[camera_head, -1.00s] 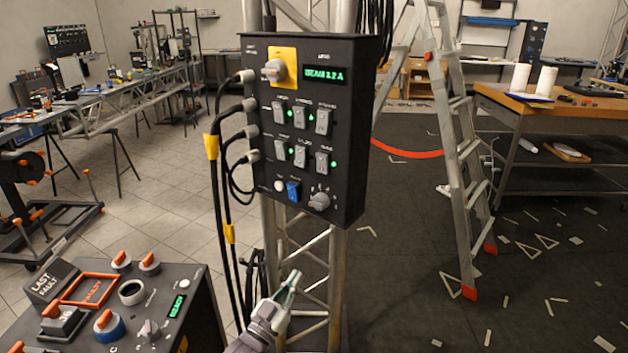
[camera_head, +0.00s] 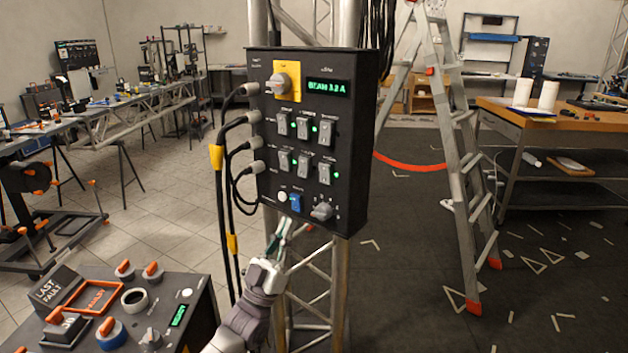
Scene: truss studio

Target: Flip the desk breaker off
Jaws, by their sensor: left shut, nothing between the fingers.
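A dark breaker panel (camera_head: 350,200) hangs on a truss post in the middle of the view. It carries two rows of grey rocker breakers, an upper row (camera_head: 303,128) and a lower row (camera_head: 303,166). Several have a lit green lamp beside them. The labels are too small to read, so I cannot tell which breaker is the desk one. My left gripper (camera_head: 285,224) points up just below the panel's lower left part, near a blue switch (camera_head: 295,202) and a white button (camera_head: 282,197). It is shut and empty. My right gripper is out of view.
A grey knob on a yellow plate (camera_head: 293,72) and a green display (camera_head: 327,87) top the panel. Black cables (camera_head: 219,190) plug into its left side. A control console (camera_head: 195,290) stands at the lower left. A stepladder (camera_head: 462,170) stands to the right.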

